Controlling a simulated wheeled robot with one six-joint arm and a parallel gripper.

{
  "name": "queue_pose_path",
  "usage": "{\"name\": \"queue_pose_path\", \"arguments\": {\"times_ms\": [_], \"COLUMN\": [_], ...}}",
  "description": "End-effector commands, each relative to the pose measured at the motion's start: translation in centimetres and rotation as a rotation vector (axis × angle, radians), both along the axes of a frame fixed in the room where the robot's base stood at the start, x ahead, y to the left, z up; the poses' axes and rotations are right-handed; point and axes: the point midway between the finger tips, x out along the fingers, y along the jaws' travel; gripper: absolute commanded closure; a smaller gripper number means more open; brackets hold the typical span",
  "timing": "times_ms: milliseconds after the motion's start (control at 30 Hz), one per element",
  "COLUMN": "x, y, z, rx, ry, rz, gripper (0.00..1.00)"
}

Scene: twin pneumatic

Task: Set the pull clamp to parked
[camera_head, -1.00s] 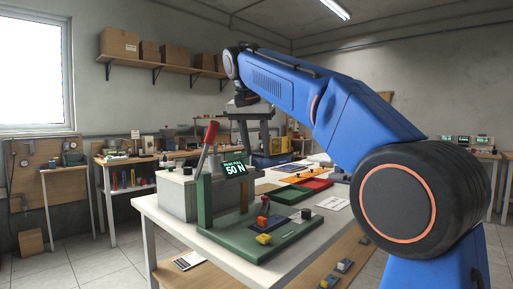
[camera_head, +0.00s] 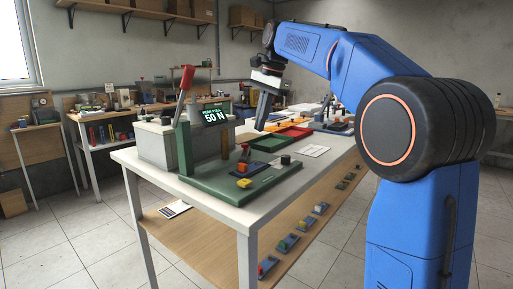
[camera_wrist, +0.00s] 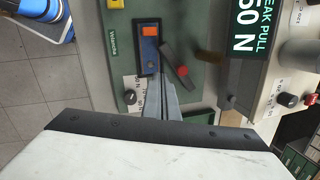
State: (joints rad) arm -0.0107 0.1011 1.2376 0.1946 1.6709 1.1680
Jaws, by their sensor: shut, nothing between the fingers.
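The green pull fixture (camera_head: 215,191) stands on the bench with a display (camera_head: 215,117) reading 50 N. On its plate is a small clamp (camera_head: 242,168) with an orange block and a short, red-tipped dark lever (camera_head: 246,152). In the wrist view the clamp (camera_wrist: 150,46) has a blue and orange body, and its lever (camera_wrist: 176,64) slants beside it. My gripper (camera_head: 260,126) is shut and empty, above the bench behind and right of the clamp in the head view. In the wrist view its grey fingers (camera_wrist: 164,82) overlap the clamp's end; contact cannot be told.
A tall red-handled lever (camera_head: 186,80) rises at the fixture's left. A yellow block (camera_head: 244,183) and a black knob (camera_head: 285,160) are on the plate. Green and red trays (camera_head: 272,143) lie behind. A lower shelf (camera_head: 215,238) holds several small clamps.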

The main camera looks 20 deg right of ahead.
Motion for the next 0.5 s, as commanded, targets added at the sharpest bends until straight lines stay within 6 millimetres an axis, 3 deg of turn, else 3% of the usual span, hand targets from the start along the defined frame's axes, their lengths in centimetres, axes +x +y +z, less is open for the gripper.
{"name": "queue_pose_path", "arguments": {"times_ms": [200, 500], "x": [-0.3, -0.6], "y": [-4.0, -8.6], "z": [-2.2, -3.1], "rx": [0.244, 0.558], "ry": [0.088, 0.188], "rz": [-0.267, -0.592], "gripper": [1.00, 1.00]}}
